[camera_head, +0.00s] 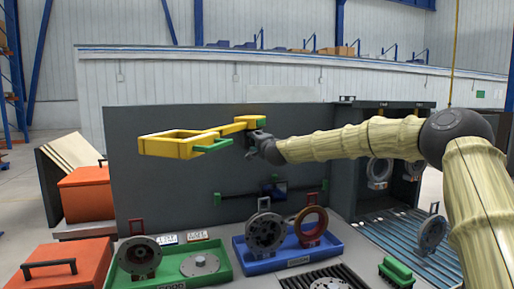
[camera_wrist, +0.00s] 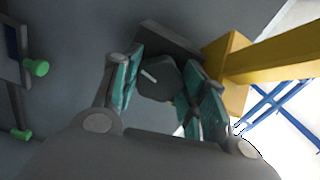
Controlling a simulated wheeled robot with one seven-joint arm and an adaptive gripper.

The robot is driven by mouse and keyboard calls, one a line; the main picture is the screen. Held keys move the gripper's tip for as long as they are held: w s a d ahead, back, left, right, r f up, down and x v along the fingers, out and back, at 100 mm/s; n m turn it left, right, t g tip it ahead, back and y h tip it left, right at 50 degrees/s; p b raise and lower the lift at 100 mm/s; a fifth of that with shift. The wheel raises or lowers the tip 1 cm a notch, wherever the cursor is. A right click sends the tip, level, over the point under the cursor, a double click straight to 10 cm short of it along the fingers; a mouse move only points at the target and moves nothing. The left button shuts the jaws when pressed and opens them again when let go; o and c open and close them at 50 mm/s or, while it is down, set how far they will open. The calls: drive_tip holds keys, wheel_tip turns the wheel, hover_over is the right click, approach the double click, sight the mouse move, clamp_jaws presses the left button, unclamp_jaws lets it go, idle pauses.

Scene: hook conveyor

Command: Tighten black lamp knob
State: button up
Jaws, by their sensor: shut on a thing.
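The black lamp knob (camera_wrist: 158,80) is a dark, faceted knob with a white mark on its face, seen in the wrist view. My gripper (camera_wrist: 166,88) is shut on it, with one teal-padded finger on either side. In the head view my gripper (camera_head: 256,141) is at the right end of the yellow lamp arm, where the knob is too small to make out clearly. The yellow lamp (camera_head: 178,145) reaches left from there, with a rectangular yellow frame and a green handle (camera_head: 213,146). Its yellow arm (camera_wrist: 270,62) runs to the right in the wrist view.
A grey panel (camera_head: 150,190) stands behind the lamp. Below are a green tray (camera_head: 222,265) and a blue tray (camera_head: 285,262) holding round metal parts. Orange boxes (camera_head: 87,193) stand at the left. A dark cabinet (camera_head: 400,175) and a roller conveyor (camera_head: 385,235) are at the right.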

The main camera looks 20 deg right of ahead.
drive_tip(key=shift+d+r+m+b, duration=0.1)
drive_tip(key=shift+m+b, duration=1.75)
drive_tip(key=shift+m, duration=1.1)
drive_tip(key=shift+d+m+b, duration=0.1)
drive_tip(key=shift+m+b, duration=1.7)
drive_tip(key=shift+m, duration=1.15)
drive_tip(key=o, duration=1.1)
drive_tip(key=shift+c, duration=0.2)
drive_tip(key=shift+s, duration=0.1)
